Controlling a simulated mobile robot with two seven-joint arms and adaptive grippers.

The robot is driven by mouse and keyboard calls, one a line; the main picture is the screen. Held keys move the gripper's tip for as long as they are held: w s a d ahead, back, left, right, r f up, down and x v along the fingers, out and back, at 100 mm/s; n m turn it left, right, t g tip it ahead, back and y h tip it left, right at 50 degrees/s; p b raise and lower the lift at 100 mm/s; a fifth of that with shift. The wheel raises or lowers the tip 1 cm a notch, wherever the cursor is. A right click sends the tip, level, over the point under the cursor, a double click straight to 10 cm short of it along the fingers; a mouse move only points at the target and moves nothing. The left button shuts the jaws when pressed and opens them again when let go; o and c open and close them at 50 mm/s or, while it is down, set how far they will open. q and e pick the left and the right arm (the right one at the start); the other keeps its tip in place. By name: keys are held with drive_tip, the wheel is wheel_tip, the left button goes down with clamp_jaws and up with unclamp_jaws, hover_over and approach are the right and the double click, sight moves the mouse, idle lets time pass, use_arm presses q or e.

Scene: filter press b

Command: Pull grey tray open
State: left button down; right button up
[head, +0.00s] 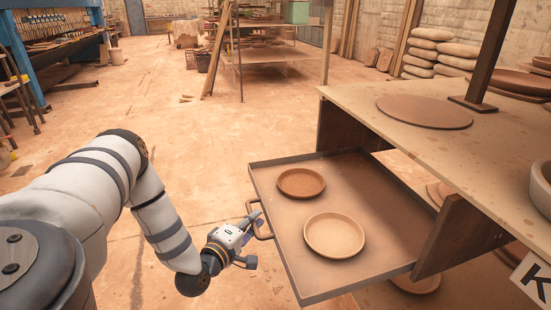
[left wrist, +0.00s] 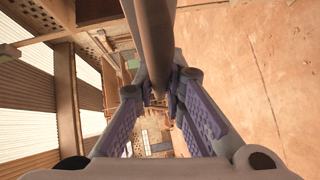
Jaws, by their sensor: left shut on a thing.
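The grey tray (head: 283,262) sticks far out to the left from under the worktop, like a drawer, and looks level. A reddish-brown round dish (head: 301,183) and a paler tan one (head: 334,235) lie on it, apart from each other. The tray's handle (head: 252,208) is on its left front edge. My left gripper (head: 255,232) is shut on this handle. In the left wrist view, the handle bar (left wrist: 154,40) runs between the two purple-padded fingers (left wrist: 165,100). The fingers hide part of the handle in the head view. My right gripper is out of view.
The worktop (head: 365,108) extends over the tray's right end, with a round board (head: 424,111) on it. A dark wooden side panel (head: 463,235) stands beside the tray. More dishes show below. The floor (head: 190,130) left of the tray is clear. Stacked sacks (head: 432,45) stand behind.

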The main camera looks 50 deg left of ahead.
use_arm(q)
drive_tip(key=shift+s+a, duration=0.25)
drive_tip(key=shift+s, duration=0.4)
drive_tip(key=shift+s+a, duration=0.3)
drive_tip(key=shift+s, duration=0.4)
drive_tip(key=shift+s+a, duration=0.25)
drive_tip(key=shift+s, duration=0.4)
drive_tip(key=c, duration=1.7)
unclamp_jaws()
drive_tip(key=shift+o, duration=0.2)
drive_tip(key=v, duration=1.2)
